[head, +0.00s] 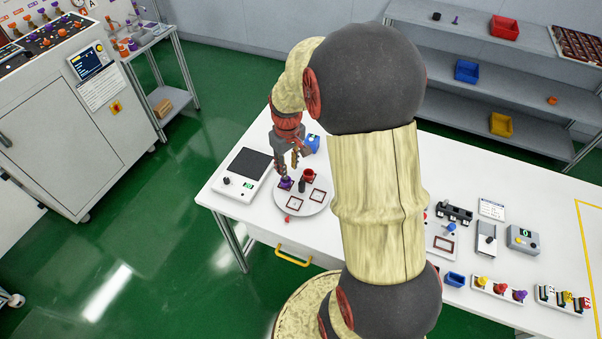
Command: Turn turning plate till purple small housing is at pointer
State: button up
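The turning plate (305,208) is a white round disc on the white table, with several square marked spots. A purple small housing (286,184) stands at the plate's left side. A red housing (308,175) stands toward its back. A small red mark (288,218), which looks like the pointer, lies just off the plate's front-left edge. The purple housing is apart from it, farther back. My gripper (286,172) points down at the plate's back left, with its fingertips close to the purple housing. I cannot tell whether they touch it or how far the fingers are spread.
A white device with a dark square top (248,163) stands left of the plate. My arm hides the middle of the table. Small devices and coloured parts (500,289) stand at the right. A yellow handle (294,256) is at the front edge.

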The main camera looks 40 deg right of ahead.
jog(key=p, duration=0.2)
send_over(302, 183)
jog(key=shift+g, duration=0.4)
notch_tip(302, 183, down, 5)
jog(key=shift+w+a+r, duration=0.1)
jog(key=shift+w+r, duration=0.05)
notch_tip(302, 183, down, 8)
jog(key=shift+f+b, duration=0.15)
jog(key=shift+b, duration=0.45)
jog(key=shift+c, duration=1.2)
jog(key=c, duration=0.4)
grip_shut()
